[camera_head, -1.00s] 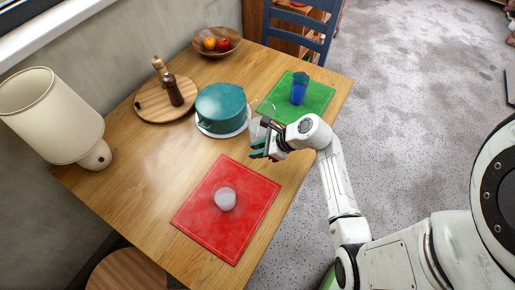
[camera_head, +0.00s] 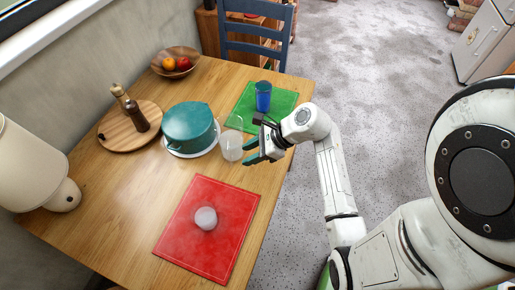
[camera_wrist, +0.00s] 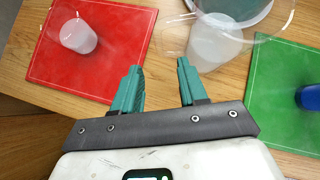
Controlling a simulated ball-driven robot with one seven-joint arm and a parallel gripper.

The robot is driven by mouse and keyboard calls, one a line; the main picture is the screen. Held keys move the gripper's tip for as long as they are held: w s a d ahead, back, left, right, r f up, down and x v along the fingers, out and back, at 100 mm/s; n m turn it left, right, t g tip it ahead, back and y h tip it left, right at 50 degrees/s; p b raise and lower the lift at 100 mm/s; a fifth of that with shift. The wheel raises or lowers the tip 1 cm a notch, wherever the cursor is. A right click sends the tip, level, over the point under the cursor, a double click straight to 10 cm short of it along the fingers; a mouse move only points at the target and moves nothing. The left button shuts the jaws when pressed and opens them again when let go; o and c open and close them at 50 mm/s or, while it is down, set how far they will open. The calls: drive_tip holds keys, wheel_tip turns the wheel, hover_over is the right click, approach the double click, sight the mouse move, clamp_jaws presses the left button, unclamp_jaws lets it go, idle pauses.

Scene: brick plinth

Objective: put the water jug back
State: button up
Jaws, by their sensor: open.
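The water jug (camera_head: 231,146) is clear and cloudy, and it stands upright on the wooden table between the teal pot and the green mat. It also shows in the wrist view (camera_wrist: 214,42), beyond my fingertips and toward the right one. My gripper (camera_head: 248,153) is just right of the jug in the head view, with its teal fingers pointing left. In the wrist view the fingers (camera_wrist: 159,67) are spread apart with nothing between them. I see a small gap from the fingers to the jug, but exact contact is hard to judge.
The teal pot (camera_head: 189,125) sits on a white plate close left of the jug. A blue cup (camera_head: 263,96) stands on the green mat (camera_head: 241,116). A whitish cup (camera_head: 205,218) stands on the red mat (camera_head: 185,248). A wooden board (camera_head: 112,137) holds two mills.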

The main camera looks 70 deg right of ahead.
drive_tip(key=w+d+r+m+t+h, duration=0.1)
drive_tip(key=w+r+m+t+h, duration=0.2)
drive_tip(key=r, duration=0.6)
drive_tip(key=w+r+m+t+h, duration=0.1)
drive_tip(key=w+r+m+t, duration=0.25)
drive_tip(key=r+t, duration=0.4)
drive_tip(key=s+d+r+m+h, duration=0.25)
drive_tip(key=r+m+h, duration=0.25)
drive_tip(key=m, duration=0.4)
drive_tip(key=s+d+r+m+h, duration=0.1)
drive_tip(key=d+r+m+h, duration=0.3)
drive_tip(key=m, duration=0.5)
drive_tip(key=s+a+f+m+g, duration=0.1)
drive_tip(key=s+f+m+g, duration=0.1)
drive_tip(key=f+m+g, duration=0.45)
drive_tip(key=s+a+f+m+g, duration=0.15)
drive_tip(key=f+m+g, duration=0.25)
drive_tip(key=f+m, duration=0.45)
drive_tip(key=s+a+f+m+g+y, duration=0.1)
drive_tip(key=s+a+f+g+y, duration=0.2)
drive_tip(key=a, duration=0.5)
drive_tip(key=s+a+f+m+g+y, duration=0.2)
drive_tip(key=s+a+f+g+y, duration=0.2)
drive_tip(key=a+f, duration=0.5)
drive_tip(key=s+f+y, duration=0.1)
drive_tip(key=s+y, duration=0.1)
drive_tip(key=s, duration=0.1)
drive_tip(key=shift+s, duration=0.15)
